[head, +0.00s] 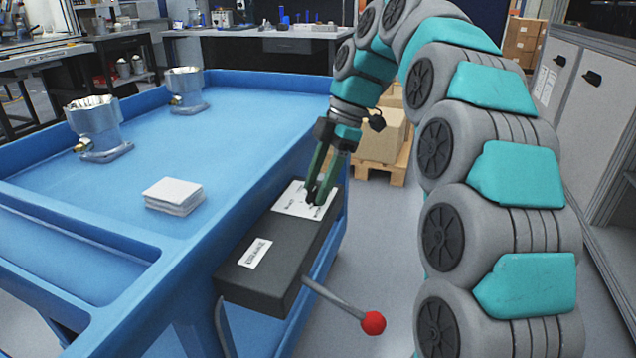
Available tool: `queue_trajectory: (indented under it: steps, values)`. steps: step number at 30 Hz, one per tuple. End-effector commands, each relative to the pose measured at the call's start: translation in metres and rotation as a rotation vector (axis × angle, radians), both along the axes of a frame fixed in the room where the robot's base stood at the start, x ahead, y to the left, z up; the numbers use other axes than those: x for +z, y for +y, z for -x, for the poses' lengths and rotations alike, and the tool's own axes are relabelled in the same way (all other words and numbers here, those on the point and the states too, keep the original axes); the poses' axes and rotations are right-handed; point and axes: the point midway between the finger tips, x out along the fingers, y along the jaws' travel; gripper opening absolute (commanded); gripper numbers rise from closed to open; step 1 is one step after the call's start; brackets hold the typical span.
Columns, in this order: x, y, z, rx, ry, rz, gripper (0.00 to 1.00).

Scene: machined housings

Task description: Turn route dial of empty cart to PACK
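A blue cart (240,112) fills the left and middle of the head view. Its tray is not empty: two metal housings and a white stack stand on it. A dark box (268,270) is fixed along the cart's right side. On its top, at the far end, is a white plate (292,203) with small print I cannot read. My gripper (315,196) points down with its fingertips at the right part of this plate. A small dark piece shows at the fingertips, but I cannot make out the dial, its pointer or whether the fingers grip it.
The metal housings (98,128) (186,90) and the white stack (173,195) sit on the tray. A lever with a red knob (373,323) sticks out from the box. Cartons on a pallet (382,135) stand behind; grey cabinets (580,90) stand right.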

Motion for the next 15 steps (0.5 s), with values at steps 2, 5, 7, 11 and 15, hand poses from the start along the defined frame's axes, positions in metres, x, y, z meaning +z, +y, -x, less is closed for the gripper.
queue_trajectory:
  steps: [2,5,7,11,15]
  values:
    - [0.0,0.0,0.0,0.0,0.0,0.0,0.4]
    - [0.0,0.0001,-0.0001,0.0,0.0,0.0,0.29]
    - [0.0001,0.0,0.0,0.0,0.0,0.0,0.21]
    - [0.0001,0.0001,-0.0001,0.0,-0.001,0.0,0.07]
    - [0.0001,0.0001,-0.0001,0.0,-0.001,0.0,0.0]
